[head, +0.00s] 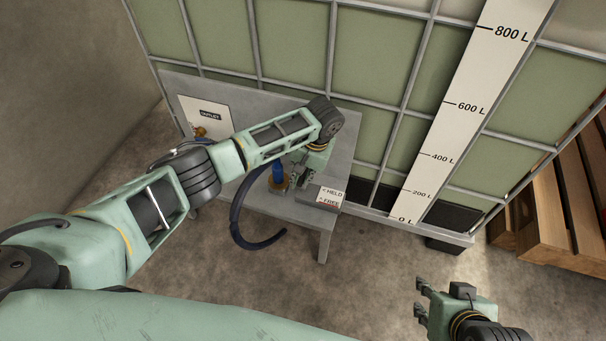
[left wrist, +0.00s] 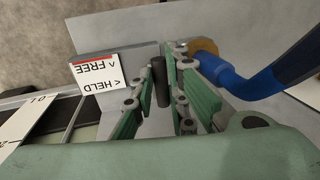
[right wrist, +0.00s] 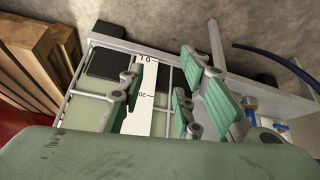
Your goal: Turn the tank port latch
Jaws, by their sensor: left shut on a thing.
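The latch handle (left wrist: 160,82) is a short dark bar in the left wrist view, between the fingers of my left gripper (head: 302,177). That gripper is shut on it, low over the grey bench. In the head view the forearm and wrist mostly hide the handle. A label card (head: 331,197) reading HELD and FREE, with arrows, lies beside the gripper; it also shows in the left wrist view (left wrist: 96,72). A blue fitting (head: 277,173) with a brass base stands just left of the gripper. My right gripper (head: 421,299) is open and empty, away from the bench.
The grey bench (head: 345,150) stands against the caged green tank (head: 295,45). A dark hose (head: 238,222) loops off the bench front. An outlet plate (head: 192,105) is at its left end. A wooden pallet (head: 545,225) stands right. The floor in front is clear.

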